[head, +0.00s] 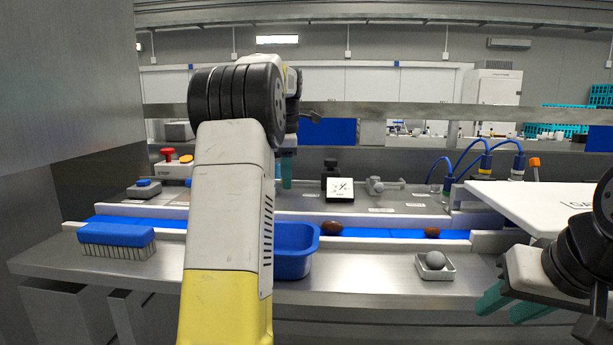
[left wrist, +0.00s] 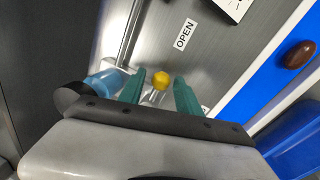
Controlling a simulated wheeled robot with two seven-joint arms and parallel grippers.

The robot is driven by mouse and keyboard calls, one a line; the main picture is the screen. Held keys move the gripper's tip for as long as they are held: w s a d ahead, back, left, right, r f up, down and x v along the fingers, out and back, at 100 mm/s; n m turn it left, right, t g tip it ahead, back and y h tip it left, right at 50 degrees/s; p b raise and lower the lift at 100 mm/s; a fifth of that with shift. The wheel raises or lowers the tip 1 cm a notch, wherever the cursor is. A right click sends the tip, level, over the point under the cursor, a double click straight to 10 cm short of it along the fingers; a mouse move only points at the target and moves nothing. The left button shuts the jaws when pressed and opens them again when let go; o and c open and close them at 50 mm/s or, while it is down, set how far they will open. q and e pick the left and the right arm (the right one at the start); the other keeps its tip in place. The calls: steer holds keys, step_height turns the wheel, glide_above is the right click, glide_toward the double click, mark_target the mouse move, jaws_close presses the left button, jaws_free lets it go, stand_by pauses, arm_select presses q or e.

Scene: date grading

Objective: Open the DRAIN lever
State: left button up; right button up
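A lever with a yellow knob (left wrist: 160,78) shows in the left wrist view, between the fingertips of my left gripper (left wrist: 160,76). The green fingers stand apart with a gap on both sides of the knob. An OPEN label (left wrist: 184,34) is on the metal panel beyond it. I see no DRAIN label; a second label is partly hidden by a finger. In the head view, my left gripper (head: 287,172) is over the back panel, largely hidden by my arm, and the lever cannot be made out. My right gripper (head: 508,306) is open and empty at the lower right.
A blue cylinder (left wrist: 106,82) is left of the left fingers. A blue belt (head: 385,233) carries brown dates (head: 331,228). A blue bin (head: 296,262), a blue brush (head: 116,236) and a small tray with a grey ball (head: 435,260) are in front. A white board (head: 530,202) is at right.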

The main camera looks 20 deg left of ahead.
arm_select(q)
steer(key=shift+r, duration=0.1)
step_height(320, 180, up, 8)
steer(key=s, duration=0.1)
steer(key=shift+s+d+f, duration=0.2)
steer(key=shift+d+f, duration=0.05)
steer(key=shift+d, duration=0.05)
steer(key=shift+s, duration=0.1)
stand_by(0.6)
